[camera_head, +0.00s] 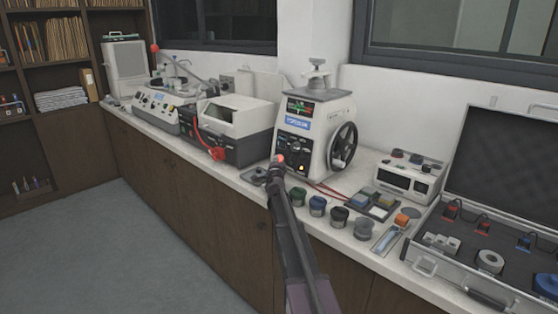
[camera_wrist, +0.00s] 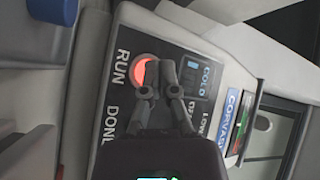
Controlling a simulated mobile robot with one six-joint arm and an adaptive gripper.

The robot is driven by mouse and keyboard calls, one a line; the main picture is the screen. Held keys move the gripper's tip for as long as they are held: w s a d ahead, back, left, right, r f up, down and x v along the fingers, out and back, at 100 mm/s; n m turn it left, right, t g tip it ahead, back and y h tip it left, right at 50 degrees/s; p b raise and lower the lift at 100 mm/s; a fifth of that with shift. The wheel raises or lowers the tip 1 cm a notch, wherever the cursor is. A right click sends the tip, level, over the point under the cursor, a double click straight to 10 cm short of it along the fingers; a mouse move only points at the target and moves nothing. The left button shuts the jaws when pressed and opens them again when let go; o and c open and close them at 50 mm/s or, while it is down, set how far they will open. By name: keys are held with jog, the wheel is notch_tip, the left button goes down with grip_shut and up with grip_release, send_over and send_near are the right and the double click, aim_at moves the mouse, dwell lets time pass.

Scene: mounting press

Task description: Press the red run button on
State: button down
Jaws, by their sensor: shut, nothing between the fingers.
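The mounting press (camera_head: 318,135) is a white machine with a dark front panel and a handwheel on its right side. Its round red run button (camera_wrist: 140,68) glows beside the word RUN in the wrist view. The red glow (camera_head: 281,158) also shows low on the press front in the head view. My gripper (camera_head: 276,172) is at the press front, just below this glow. In the wrist view my gripper (camera_wrist: 175,72) is shut and empty, its fingers covering the button's right edge. I cannot tell whether they touch it.
Several small jars (camera_head: 317,205) stand along the counter edge right of my arm. A grey machine with a red clamp (camera_head: 217,153) stands to the left. An open case (camera_head: 425,265) and a small white meter (camera_head: 408,178) are at the right.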

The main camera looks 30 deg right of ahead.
jog(key=shift+s+a, duration=0.15)
jog(key=shift+a, duration=0.25)
dwell(0.8)
jog(key=shift+s+a+r+p, duration=0.2)
jog(key=shift+s+a, duration=0.1)
jog(key=shift+a, duration=0.55)
jog(key=shift+s+a+r+p, duration=0.2)
jog(key=shift+s+a, duration=0.15)
jog(key=shift+a, duration=0.45)
jog(key=shift+s+a+r+p, duration=0.2)
jog(key=shift+s+a, duration=0.1)
jog(key=shift+a, duration=0.7)
